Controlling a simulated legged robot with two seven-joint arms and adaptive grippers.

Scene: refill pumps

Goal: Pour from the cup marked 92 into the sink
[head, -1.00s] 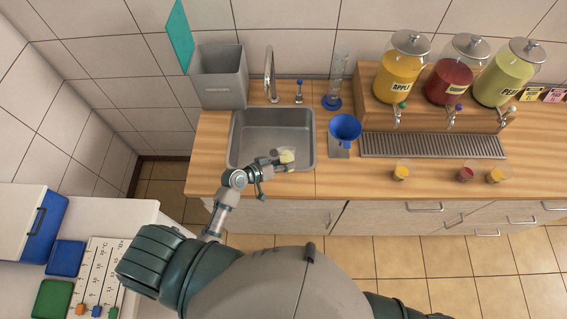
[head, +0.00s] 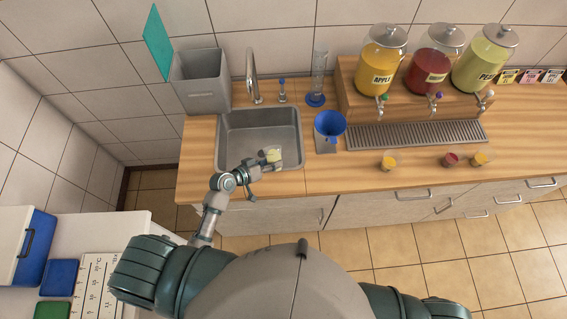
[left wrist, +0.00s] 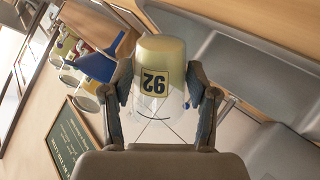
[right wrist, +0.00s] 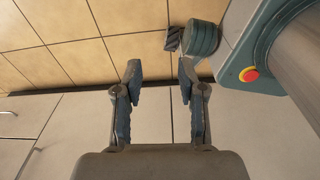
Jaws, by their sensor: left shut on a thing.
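The cup marked 92 (left wrist: 158,85) is clear, with pale yellow liquid at its far end and its label upside down in the left wrist view. My left gripper (left wrist: 160,105) is shut on its sides. In the head view the cup (head: 272,156) is over the front right part of the grey sink (head: 240,140), held by my left gripper (head: 262,163). I cannot tell how far it is tilted. My right gripper (right wrist: 158,85) is open and empty, with floor and cabinet fronts behind it; it is not in the head view.
A faucet (head: 252,75) stands behind the sink. A blue funnel (head: 331,123) stands to its right, and a grey bin (head: 203,85) at the back left. Juice dispensers (head: 381,60) and small cups (head: 388,162) are further right. The counter's front edge (head: 330,192) runs below the sink.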

